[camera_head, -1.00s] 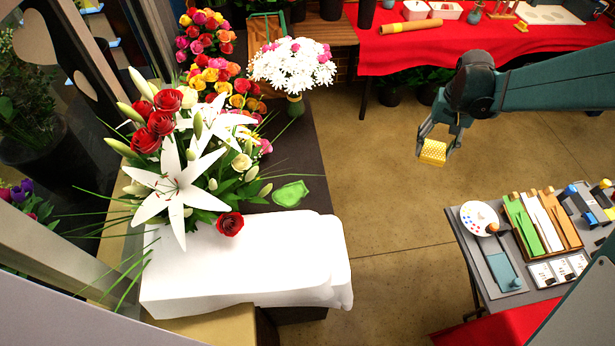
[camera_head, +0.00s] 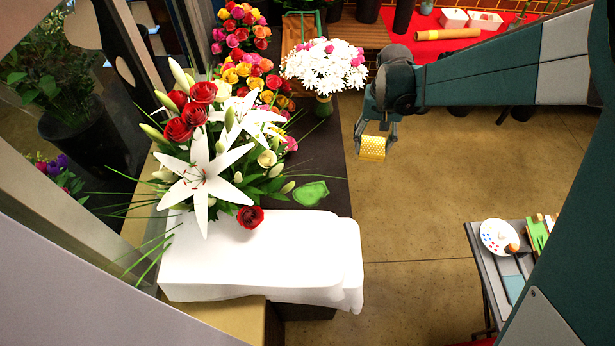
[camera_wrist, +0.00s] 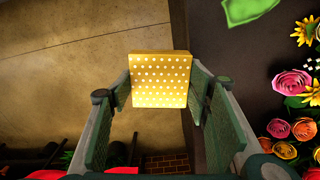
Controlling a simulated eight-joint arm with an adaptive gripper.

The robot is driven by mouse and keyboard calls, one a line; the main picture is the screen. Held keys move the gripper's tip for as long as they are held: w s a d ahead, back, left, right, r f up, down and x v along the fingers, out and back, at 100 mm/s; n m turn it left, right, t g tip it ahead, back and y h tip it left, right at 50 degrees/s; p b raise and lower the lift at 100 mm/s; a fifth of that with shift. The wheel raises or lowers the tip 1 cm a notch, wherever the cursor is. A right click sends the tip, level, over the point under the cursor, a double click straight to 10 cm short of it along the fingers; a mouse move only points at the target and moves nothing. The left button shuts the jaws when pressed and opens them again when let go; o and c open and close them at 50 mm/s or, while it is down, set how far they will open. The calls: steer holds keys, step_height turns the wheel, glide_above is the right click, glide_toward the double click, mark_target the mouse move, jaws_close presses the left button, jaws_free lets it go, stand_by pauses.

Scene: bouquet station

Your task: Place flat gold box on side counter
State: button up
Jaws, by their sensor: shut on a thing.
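A gold box with white dots (camera_head: 373,148) hangs in the air in the head view, right of the dark counter. My gripper (camera_head: 376,136) is shut on it, with one finger on each side. In the wrist view the gold box (camera_wrist: 160,80) sits between the fingertips of my gripper (camera_wrist: 160,92). The dark counter (camera_head: 332,185) runs from the back toward the front, with a white cloth over its near end. In the wrist view the counter edge (camera_wrist: 183,25) lies just right of the box.
A large lily and rose bouquet (camera_head: 200,172) covers much of the counter's left part. A white daisy bouquet (camera_head: 325,65) stands farther back. A green leaf-shaped piece (camera_head: 311,193) lies on the counter. A table with a paint palette (camera_head: 499,238) is at right. Open floor lies between.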

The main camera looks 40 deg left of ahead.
steer(key=s+a+n, duration=0.2)
steer(key=s+a, duration=1)
steer(key=s, duration=0.2)
steer(key=shift+a+p, duration=0.4)
steer(key=shift+f, duration=3.05)
steer(key=shift+f, duration=1.85)
steer(key=shift+f, duration=0.15)
steer(key=o, duration=0.9)
steer(key=shift+o, duration=0.2)
